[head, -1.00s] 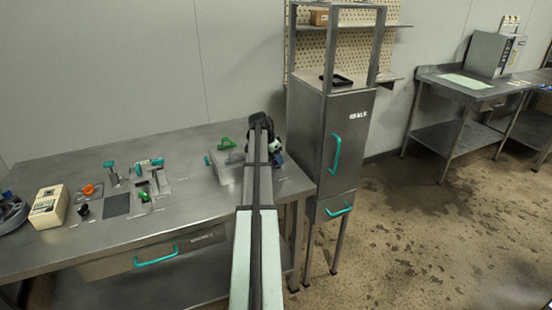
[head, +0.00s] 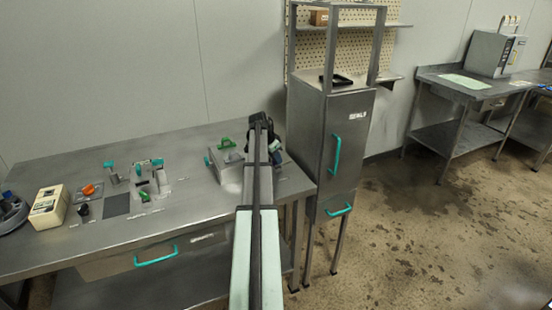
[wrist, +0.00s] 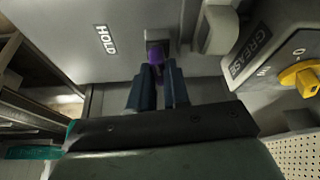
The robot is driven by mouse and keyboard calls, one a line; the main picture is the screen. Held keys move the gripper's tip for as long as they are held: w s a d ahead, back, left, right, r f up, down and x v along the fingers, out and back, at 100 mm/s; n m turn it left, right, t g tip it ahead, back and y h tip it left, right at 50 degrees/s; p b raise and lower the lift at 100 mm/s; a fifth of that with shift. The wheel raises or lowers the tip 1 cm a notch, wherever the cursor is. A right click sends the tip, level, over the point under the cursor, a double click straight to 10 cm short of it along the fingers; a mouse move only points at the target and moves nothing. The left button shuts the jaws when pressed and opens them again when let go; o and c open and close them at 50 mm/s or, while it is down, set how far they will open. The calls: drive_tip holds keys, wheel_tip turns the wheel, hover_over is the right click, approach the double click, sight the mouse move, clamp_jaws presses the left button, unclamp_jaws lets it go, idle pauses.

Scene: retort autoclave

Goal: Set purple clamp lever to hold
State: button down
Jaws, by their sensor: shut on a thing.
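The purple clamp lever (wrist: 155,57) shows in the wrist view, small and partly hidden between my fingertips. It comes out of a dark slot in a grey metal face. My gripper (wrist: 158,80) is shut on the lever, with one dark blue finger on each side. A white HOLD label (wrist: 105,39) is on the same face, to the left of the lever. In the head view my arm hides the lever and most of my gripper, at the right end of the bench.
A grey box marked GREASE (wrist: 248,50) with a yellow knob (wrist: 300,78) is close on the right in the wrist view. In the head view a steel cabinet (head: 345,145) stands right of the bench (head: 200,205). A green-handled fixture (head: 226,143) is left of my arm.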

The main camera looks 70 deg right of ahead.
drive_tip(key=shift+n, duration=0.3)
drive_tip(key=n+t, duration=0.1)
drive_tip(key=n, duration=0.1)
drive_tip(key=shift+s+a+n+h, duration=0.1)
drive_tip(key=shift+s+n+h, duration=0.05)
drive_tip(key=shift+n+h, duration=0.2)
drive_tip(key=n+t, duration=0.2)
drive_tip(key=n, duration=0.2)
drive_tip(key=shift+s+n, duration=0.1)
drive_tip(key=shift+n, duration=0.15)
drive_tip(key=n, duration=0.2)
drive_tip(key=n+t, duration=0.1)
drive_tip(key=n, duration=0.1)
drive_tip(key=shift+s+t, duration=0.1)
drive_tip(key=shift+t, duration=0.2)
drive_tip(key=shift+n+t+y, duration=0.45)
drive_tip(key=shift+n+t, duration=0.15)
drive_tip(key=shift+n, duration=1.4)
drive_tip(key=c, duration=1.1)
unclamp_jaws()
